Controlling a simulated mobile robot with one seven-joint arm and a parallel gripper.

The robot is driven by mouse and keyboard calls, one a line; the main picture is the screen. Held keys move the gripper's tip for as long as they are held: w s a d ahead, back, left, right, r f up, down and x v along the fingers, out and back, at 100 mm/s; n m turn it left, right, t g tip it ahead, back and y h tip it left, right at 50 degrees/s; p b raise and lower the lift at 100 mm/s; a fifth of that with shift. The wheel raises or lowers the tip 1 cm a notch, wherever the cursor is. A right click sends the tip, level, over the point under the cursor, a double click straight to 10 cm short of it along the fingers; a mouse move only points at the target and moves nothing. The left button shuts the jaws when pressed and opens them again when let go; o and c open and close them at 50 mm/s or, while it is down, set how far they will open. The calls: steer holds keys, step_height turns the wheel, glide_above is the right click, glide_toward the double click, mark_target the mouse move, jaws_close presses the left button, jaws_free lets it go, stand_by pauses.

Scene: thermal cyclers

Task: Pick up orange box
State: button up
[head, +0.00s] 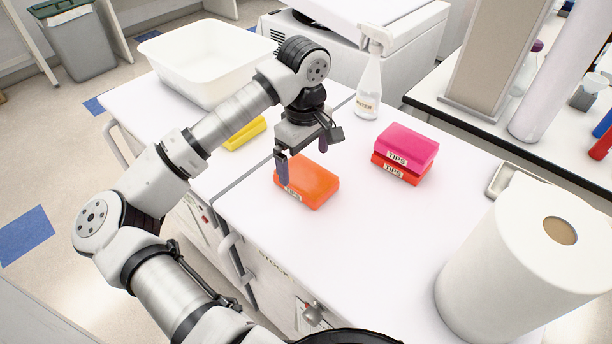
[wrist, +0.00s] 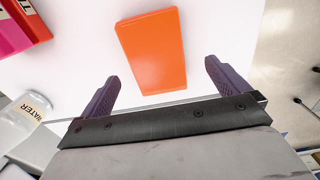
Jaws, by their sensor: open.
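The orange box (head: 308,184), with a TIPS label on its front, lies flat on the white cabinet top. My gripper (head: 304,162) is above its left and back part, pointing down, with nothing between its fingers. In the wrist view the orange box (wrist: 152,52) lies just beyond the fingertips, and the open fingers (wrist: 161,76) are spread wider than the box's near end. The fingers look apart from the box. Part of the box's left edge is hidden by a finger in the head view.
A pink box (head: 407,143) sits on a second orange-red TIPS box (head: 398,172) to the right. A water bottle (head: 369,88) stands behind. A yellow box (head: 245,134) and white tub (head: 200,62) are left. A paper roll (head: 505,265) is front right. The front middle is clear.

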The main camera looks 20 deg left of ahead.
mark_target(306, 173)
steer(key=shift+w+f+p, duration=0.15)
steer(key=shift+f+p, duration=0.45)
steer(key=shift+f, duration=0.8)
steer(key=shift+w+f+p, duration=0.15)
steer(key=shift+f+p, duration=0.4)
steer(key=shift+f, duration=0.85)
steer(key=c, duration=1.1)
